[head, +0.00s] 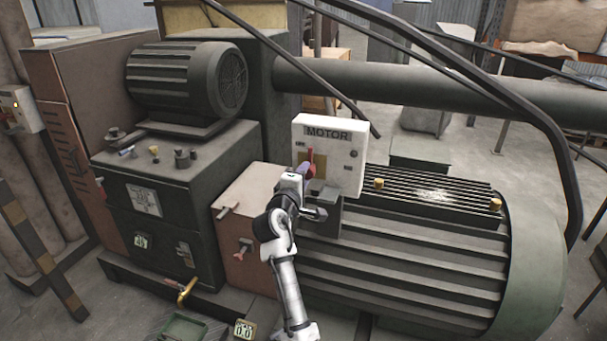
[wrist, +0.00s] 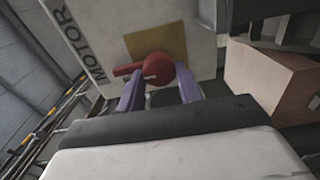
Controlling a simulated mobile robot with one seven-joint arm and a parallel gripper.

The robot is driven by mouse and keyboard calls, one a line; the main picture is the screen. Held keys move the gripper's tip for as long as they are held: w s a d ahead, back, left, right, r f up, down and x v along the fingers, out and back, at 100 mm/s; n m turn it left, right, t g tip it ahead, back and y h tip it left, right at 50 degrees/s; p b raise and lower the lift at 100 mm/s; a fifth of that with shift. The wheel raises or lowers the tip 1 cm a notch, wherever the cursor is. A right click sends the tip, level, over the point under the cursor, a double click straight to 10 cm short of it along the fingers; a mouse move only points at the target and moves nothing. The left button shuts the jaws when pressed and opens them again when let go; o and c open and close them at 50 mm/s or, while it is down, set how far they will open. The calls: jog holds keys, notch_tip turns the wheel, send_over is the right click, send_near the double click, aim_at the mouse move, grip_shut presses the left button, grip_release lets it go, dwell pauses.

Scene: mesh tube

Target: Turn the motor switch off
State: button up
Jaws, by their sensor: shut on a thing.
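The white motor switch box (head: 340,135), labelled MOTOR, stands on top of the large ribbed motor (head: 400,260). Its red switch handle (head: 309,158) sits on a tan plate on the front of the box, partly behind my gripper (head: 306,171). In the wrist view, the red handle (wrist: 156,68) has a round hub with a lever that points left in that view. My gripper (wrist: 160,84) has its two purple fingers on either side of the hub and is shut on it. The box's lettering (wrist: 75,40) shows sideways there.
A second, smaller motor (head: 185,80) sits on a dark cabinet (head: 175,200) to the left. A thick pipe (head: 400,88) runs behind the box, and a bent black tube (head: 535,120) passes at the right. A brown box (wrist: 268,85) stands beside the switch box in the wrist view.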

dwell(0.3)
jog(key=o, duration=1)
jog(key=b+v, duration=0.4)
jog(key=v, duration=1)
